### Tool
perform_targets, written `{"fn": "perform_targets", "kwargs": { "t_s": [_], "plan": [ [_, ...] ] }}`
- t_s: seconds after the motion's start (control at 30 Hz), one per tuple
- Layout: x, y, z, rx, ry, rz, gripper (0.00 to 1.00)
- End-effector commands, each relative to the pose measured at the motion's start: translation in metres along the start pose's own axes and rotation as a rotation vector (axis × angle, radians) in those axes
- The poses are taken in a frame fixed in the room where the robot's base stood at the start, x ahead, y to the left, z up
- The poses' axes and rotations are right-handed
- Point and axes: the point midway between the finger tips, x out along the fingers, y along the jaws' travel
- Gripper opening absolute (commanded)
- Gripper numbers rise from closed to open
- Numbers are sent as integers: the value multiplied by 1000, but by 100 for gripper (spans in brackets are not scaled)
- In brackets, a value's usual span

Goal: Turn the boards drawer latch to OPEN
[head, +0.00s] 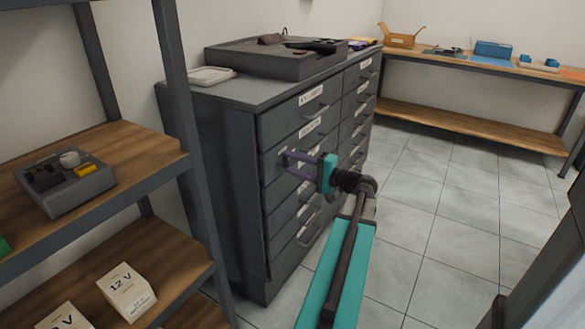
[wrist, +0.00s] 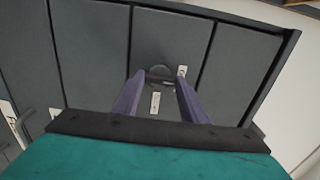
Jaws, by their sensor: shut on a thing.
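The drawer cabinet (head: 245,220) is dark grey, with stacked drawers in two columns. My gripper (head: 284,161) reaches a left-column drawer below the top ones, near that drawer's left end. In the wrist view my gripper (wrist: 160,80) has its two purple fingers on either side of a small grey rounded latch (wrist: 160,70) and is shut on it. A small white label (wrist: 155,103) shows between the fingers, and another white label (wrist: 182,72) is just beside the right fingertip. The lettering is too small to read, so I cannot tell the latch's setting. The drawer fronts look flush.
A shelf rack (head: 110,155) with a grey tray (head: 65,190) and white 12 V boxes (head: 127,290) stands close on the left. A grey case (head: 285,58) lies on the cabinet. A wooden bench (head: 470,63) is at the back.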

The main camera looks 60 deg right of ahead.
Motion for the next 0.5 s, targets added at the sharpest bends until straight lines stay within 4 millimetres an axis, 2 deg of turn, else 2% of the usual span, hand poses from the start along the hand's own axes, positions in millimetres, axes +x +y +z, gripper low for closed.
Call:
{"fn": "perform_targets", "kwargs": {
  "t_s": [0.33,0.37,0.47,0.5],
  "plan": [
    [0,1,1,-7,-3,3,17],
    [0,1,1,-7,-3,3,41],
    [0,1,1,-6,-2,3,58],
    [0,1,1,-6,-2,2,58]
  ]
}}
